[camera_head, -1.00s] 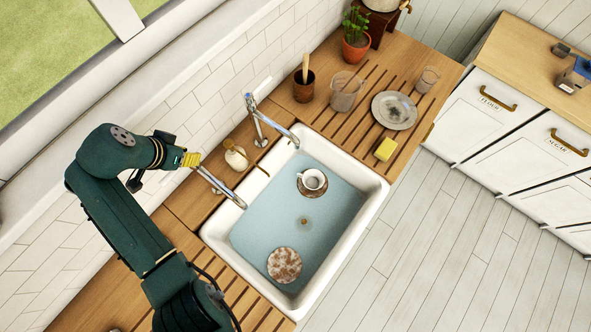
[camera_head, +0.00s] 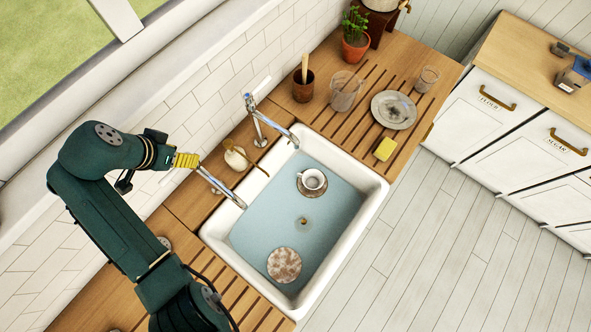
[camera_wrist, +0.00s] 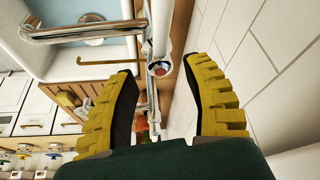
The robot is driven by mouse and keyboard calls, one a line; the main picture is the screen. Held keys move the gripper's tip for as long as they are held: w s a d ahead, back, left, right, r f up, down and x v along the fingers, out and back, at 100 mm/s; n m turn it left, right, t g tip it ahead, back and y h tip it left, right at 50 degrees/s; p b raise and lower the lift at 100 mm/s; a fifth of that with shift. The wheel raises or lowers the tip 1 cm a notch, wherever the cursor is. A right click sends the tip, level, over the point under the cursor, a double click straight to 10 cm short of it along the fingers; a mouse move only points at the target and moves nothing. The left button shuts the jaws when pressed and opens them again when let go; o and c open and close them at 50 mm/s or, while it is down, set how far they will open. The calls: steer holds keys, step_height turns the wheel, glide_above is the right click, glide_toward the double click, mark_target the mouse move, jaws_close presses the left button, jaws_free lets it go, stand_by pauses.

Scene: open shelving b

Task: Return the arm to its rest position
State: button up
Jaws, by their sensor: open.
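My dark green arm reaches over the left side of the counter. My gripper (camera_head: 186,160) has ribbed yellow fingers and is close to the near tap (camera_head: 222,188) on the wall side of the sink. In the wrist view, my gripper (camera_wrist: 160,72) is open, with its fingers well apart. The chrome tap (camera_wrist: 160,68) with a red dot shows in line with the gap between the fingertips. I cannot tell whether a finger touches it. Nothing is held.
The white sink (camera_head: 375,195) holds water, a cup (camera_head: 313,180) on a saucer and a plate (camera_head: 284,265). The tiled wall (camera_head: 215,90) is close behind.

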steer(key=v, duration=0.9)
steer(key=shift+s+r, duration=0.1)
steer(key=shift+r, duration=0.05)
steer(key=w+d+r+m+t+p, duration=0.1)
steer(key=w+d+r+m+p, duration=0.15)
steer(key=d, duration=0.75)
steer(key=w+d+r+m+t+p, duration=0.1)
steer(key=w+d+r+t+p, duration=0.2)
steer(key=d, duration=0.7)
steer(key=w+d+r+m+p, duration=0.1)
steer(key=w+d+r, duration=0.25)
steer(key=d, duration=0.65)
steer(key=s+d+r+n+t, duration=0.1)
steer(key=d+r+t, duration=0.45)
steer(key=r, duration=0.45)
steer(key=s+r+n+t, duration=0.3)
steer(key=s+r+t, duration=0.1)
steer(key=r, duration=0.5)
steer(key=s+r+n+t+y, duration=0.1)
steer(key=s+r+n+t, duration=0.3)
steer(key=r, duration=0.6)
steer(key=shift+s+p, duration=0.45)
steer(key=shift+s, duration=0.55)
